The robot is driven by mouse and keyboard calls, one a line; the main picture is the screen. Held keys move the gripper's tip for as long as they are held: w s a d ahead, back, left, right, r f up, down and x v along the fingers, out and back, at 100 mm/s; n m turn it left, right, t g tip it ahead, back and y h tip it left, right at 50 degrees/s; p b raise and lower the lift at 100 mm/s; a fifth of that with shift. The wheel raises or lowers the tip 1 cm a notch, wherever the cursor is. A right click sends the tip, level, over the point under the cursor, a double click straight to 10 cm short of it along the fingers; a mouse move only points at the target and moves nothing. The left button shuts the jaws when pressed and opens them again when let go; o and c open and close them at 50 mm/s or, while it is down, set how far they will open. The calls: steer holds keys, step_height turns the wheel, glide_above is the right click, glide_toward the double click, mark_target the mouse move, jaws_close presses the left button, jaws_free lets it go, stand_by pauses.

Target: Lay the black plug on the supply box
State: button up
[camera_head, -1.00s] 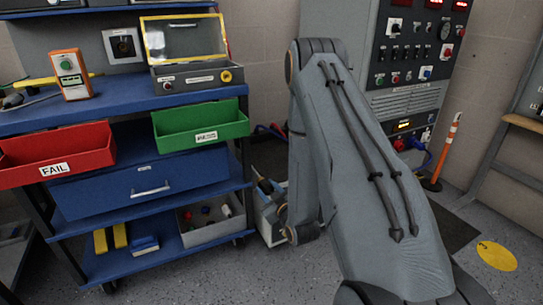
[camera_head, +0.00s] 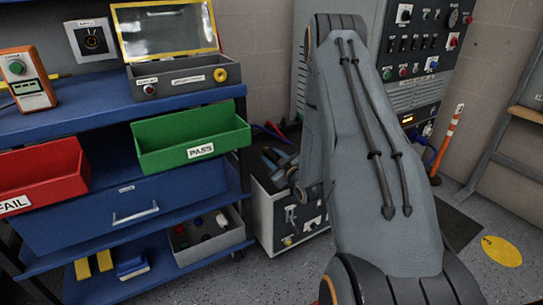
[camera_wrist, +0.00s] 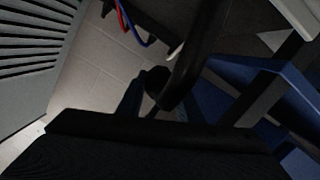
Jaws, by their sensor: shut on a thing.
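The black plug (camera_wrist: 157,80) shows in the wrist view between the fingers of my gripper (camera_wrist: 155,102), with a thick black cable beside it. My gripper is shut on it. In the head view, my gripper (camera_head: 276,162) is low behind my arm, over or close to the top of a grey-white box (camera_head: 268,222) on the floor. This box has dark fittings on its front and may be the supply box; I cannot read a label. The plug is hard to make out in the head view, and I cannot tell whether it touches the box.
A blue workbench (camera_head: 70,122) with a green bin (camera_head: 190,138) and a red bin (camera_head: 45,175) stands left of the box. A grey control cabinet (camera_head: 425,75) stands behind my arm. An orange post (camera_head: 447,140) is at right. Red and blue cables hang nearby.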

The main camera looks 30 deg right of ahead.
steer(key=w+f+b, duration=0.5)
steer(key=b, duration=0.1)
steer(key=shift+f, duration=0.2)
step_height(320, 180, down, 2)
steer(key=shift+s+f+b, duration=0.15)
steer(key=shift+f+b, duration=0.1)
steer(key=shift+b, duration=0.25)
steer(key=shift+s+f, duration=0.1)
steer(key=shift+f, duration=0.3)
